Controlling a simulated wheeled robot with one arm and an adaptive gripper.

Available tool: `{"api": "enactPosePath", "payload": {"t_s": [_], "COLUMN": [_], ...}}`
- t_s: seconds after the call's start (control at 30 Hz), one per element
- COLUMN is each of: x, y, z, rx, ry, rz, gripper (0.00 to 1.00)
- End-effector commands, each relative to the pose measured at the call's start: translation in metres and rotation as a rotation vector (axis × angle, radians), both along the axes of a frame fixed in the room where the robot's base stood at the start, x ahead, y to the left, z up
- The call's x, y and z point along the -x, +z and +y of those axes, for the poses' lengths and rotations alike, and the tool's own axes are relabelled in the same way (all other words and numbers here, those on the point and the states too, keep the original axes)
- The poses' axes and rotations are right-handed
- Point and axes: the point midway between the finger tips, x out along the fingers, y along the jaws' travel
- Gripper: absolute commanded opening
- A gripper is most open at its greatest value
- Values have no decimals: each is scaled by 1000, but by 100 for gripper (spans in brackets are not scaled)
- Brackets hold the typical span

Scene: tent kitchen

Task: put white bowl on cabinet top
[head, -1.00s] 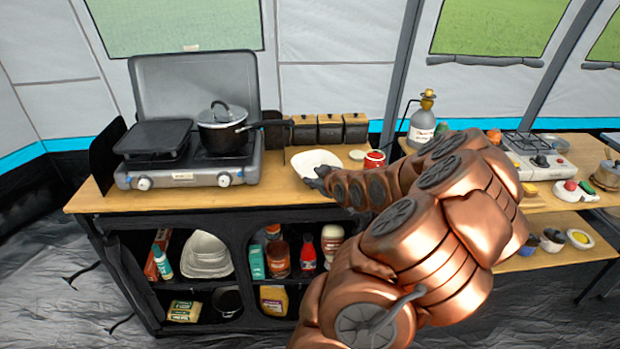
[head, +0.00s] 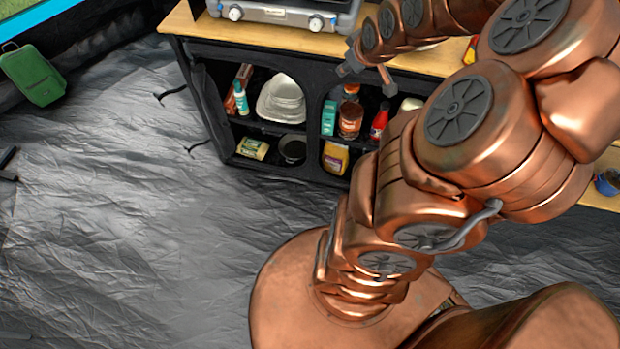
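A sliver of a white object, likely the white bowl (head: 430,46), shows on the wooden cabinet top (head: 275,37) below my forearm. My arm hides most of it. My gripper (head: 366,78) is in front of the cabinet's front edge, to the left of that white sliver. Its two dark fingers are spread apart, with nothing seen between them. Other white bowls or dishes (head: 282,100) are stacked on the cabinet's upper left shelf.
The stove (head: 285,14) stands on the cabinet top at the left. Bottles and jars (head: 350,120) fill the middle shelf, and a dark pot (head: 292,150) is below. A green case (head: 32,75) stands far left. The grey floor left of my base is clear.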

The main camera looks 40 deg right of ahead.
Motion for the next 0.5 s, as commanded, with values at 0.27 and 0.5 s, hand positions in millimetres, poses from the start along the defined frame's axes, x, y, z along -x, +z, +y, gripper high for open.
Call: {"api": "enactPosePath", "payload": {"t_s": [0.27,0.5], "x": [34,90], "y": [5,17], "z": [107,184], "rx": [-78,-123], "ry": [23,2], "rz": [258,458], "gripper": [31,31]}}
